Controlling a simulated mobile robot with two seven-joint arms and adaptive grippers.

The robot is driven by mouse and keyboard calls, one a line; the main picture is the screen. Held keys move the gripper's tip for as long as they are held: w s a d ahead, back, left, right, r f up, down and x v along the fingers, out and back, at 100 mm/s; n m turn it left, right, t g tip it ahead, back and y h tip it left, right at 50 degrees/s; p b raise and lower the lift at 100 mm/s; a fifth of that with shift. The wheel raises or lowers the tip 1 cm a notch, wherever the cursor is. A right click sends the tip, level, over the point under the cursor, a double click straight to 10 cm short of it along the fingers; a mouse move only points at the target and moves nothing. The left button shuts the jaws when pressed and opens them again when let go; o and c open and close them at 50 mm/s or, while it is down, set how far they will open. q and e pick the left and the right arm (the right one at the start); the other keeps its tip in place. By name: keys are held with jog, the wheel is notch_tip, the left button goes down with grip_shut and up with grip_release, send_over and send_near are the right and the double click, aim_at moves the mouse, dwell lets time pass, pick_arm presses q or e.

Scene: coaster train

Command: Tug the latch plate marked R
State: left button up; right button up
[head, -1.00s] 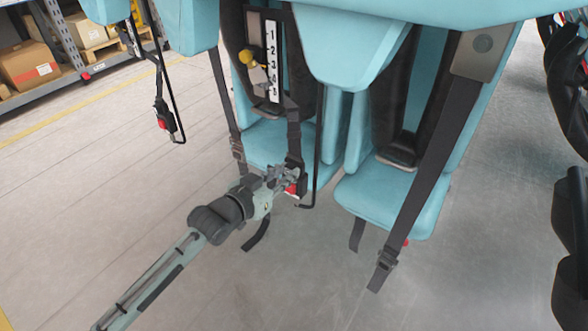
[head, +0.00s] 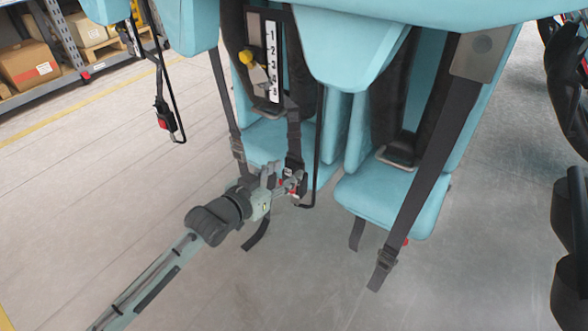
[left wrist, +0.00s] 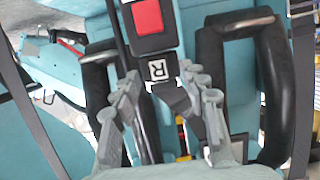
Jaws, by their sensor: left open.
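The latch plate marked R (left wrist: 158,70) is a dark piece with a white R label, centred in the left wrist view. It adjoins the end of a dark buckle with a red button (left wrist: 148,17); I cannot tell whether it is latched. A dark strap (left wrist: 176,100) runs from the plate. My left gripper (left wrist: 158,100) is open, one finger on each side of the strap and plate, with no clear grip. In the head view the left gripper (head: 280,178) is at the buckle by the left seat's front edge, partly hiding it. My right gripper is not in view.
Two teal seats (head: 385,198) hang with loose straps (head: 422,165). A numbered scale with a yellow knob (head: 247,57) is above. A thin black rod (head: 317,140) runs close beside the buckle. Another red-button buckle (head: 164,118) hangs at left. The floor in front is clear.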

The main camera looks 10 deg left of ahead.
pick_arm(q)
jog(key=v, duration=1.1)
jog(key=s+a+f+n+g+y, duration=0.1)
jog(key=s+a+f+g+y, duration=0.15)
jog(key=f, duration=0.65)
jog(key=s+a+f+n+g+y, duration=0.1)
jog(key=s+a+f+g+y, duration=0.15)
jog(key=f, duration=0.65)
jog(key=s+a+f+g+y, duration=0.1)
jog(key=s+f+g, duration=0.5)
jog(key=s+f, duration=0.8)
jog(key=shift+a, duration=0.6)
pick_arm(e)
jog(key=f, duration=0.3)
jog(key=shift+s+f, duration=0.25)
